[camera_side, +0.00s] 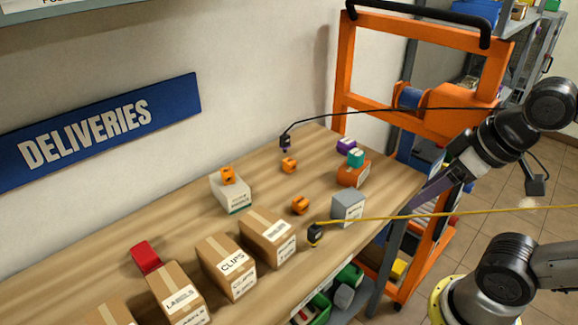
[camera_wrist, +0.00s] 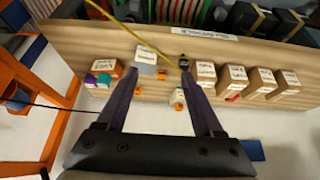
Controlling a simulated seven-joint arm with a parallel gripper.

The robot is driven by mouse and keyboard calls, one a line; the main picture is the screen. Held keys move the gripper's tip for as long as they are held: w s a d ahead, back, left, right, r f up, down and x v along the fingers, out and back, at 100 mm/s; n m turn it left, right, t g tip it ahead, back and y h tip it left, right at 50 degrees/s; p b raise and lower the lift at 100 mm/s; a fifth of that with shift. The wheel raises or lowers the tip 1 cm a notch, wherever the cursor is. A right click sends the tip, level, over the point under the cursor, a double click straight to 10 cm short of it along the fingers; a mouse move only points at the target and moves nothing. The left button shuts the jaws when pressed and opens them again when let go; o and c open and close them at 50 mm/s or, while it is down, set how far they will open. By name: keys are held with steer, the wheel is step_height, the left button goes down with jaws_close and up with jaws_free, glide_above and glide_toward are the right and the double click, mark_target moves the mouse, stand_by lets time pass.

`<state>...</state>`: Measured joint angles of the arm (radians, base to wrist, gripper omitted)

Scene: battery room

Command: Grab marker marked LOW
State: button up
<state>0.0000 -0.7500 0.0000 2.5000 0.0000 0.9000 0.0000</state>
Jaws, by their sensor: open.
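No label reading LOW is legible in either view, so I cannot tell which thing is the marker. Small orange pieces lie on the bench: one (camera_side: 289,165) near the wall, one (camera_side: 300,205) mid-bench, and one (camera_side: 228,175) on a white labelled box (camera_side: 232,196). A purple piece (camera_side: 346,145) and a teal piece (camera_side: 355,158) sit on an orange labelled box (camera_side: 353,175). My gripper (camera_wrist: 158,73) is open and empty in the wrist view, its fingers spread above the bench. In the side view its grey finger (camera_side: 438,187) is at the bench's right end.
A grey labelled box (camera_side: 348,207) and brown cartons (camera_side: 228,266) stand on the wooden bench (camera_side: 185,222). A yellow cable runs to a dark plug (camera_side: 315,234), a black cable to another (camera_side: 285,142). A red item (camera_side: 145,257) lies left. An orange frame (camera_side: 345,70) stands behind.

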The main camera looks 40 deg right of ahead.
steer(key=shift+o, duration=0.5)
steer(key=shift+w, duration=0.1)
